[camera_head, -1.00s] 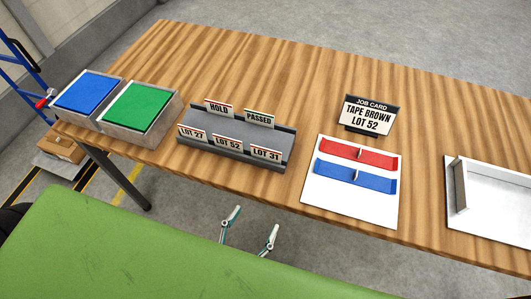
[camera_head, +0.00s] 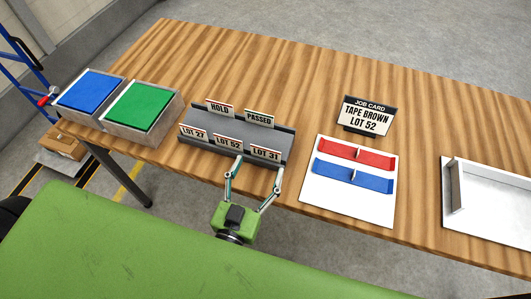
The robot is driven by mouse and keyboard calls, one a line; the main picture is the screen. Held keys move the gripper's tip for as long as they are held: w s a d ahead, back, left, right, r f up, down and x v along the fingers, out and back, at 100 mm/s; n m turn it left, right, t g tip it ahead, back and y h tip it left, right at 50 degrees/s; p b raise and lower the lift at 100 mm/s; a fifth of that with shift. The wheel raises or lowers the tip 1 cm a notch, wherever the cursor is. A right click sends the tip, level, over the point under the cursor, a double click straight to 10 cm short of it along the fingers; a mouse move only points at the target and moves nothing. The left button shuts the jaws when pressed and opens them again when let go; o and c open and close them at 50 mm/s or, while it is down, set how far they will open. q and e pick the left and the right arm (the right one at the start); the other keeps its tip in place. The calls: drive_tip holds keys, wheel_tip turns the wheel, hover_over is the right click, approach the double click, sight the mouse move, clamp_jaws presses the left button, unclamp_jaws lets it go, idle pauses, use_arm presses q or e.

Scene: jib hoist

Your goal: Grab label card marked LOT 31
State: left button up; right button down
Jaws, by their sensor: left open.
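The label card marked LOT 31 (camera_head: 265,153) stands at the right end of the front row of a grey card rack (camera_head: 205,156) on the wooden table. LOT 52 (camera_head: 228,143) and LOT 27 (camera_head: 194,134) stand to its left in the same row. My left gripper (camera_head: 258,168) is open and empty, its fingers pointing up toward the rack's front edge. Its fingertips lie on either side of the LOT 31 card in the picture; I cannot tell whether they touch it. My right gripper is not in view.
HOLD (camera_head: 220,109) and PASSED (camera_head: 259,118) cards stand in the rack's back row. A job card (camera_head: 366,115) reads TAPE BROWN LOT 52. A white board (camera_head: 340,200) holds red and blue pieces. Blue (camera_head: 90,91) and green (camera_head: 140,107) topped boxes stand left; a white tray (camera_head: 495,205) lies right.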

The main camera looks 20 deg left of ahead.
sight(265, 149)
use_arm(q)
drive_tip(key=w, duration=0.4)
drive_tip(key=shift+w+r+p, duration=0.25)
drive_tip(key=shift+p, duration=0.15)
drive_tip(key=c, duration=0.4)
drive_tip(key=shift+r, duration=0.1)
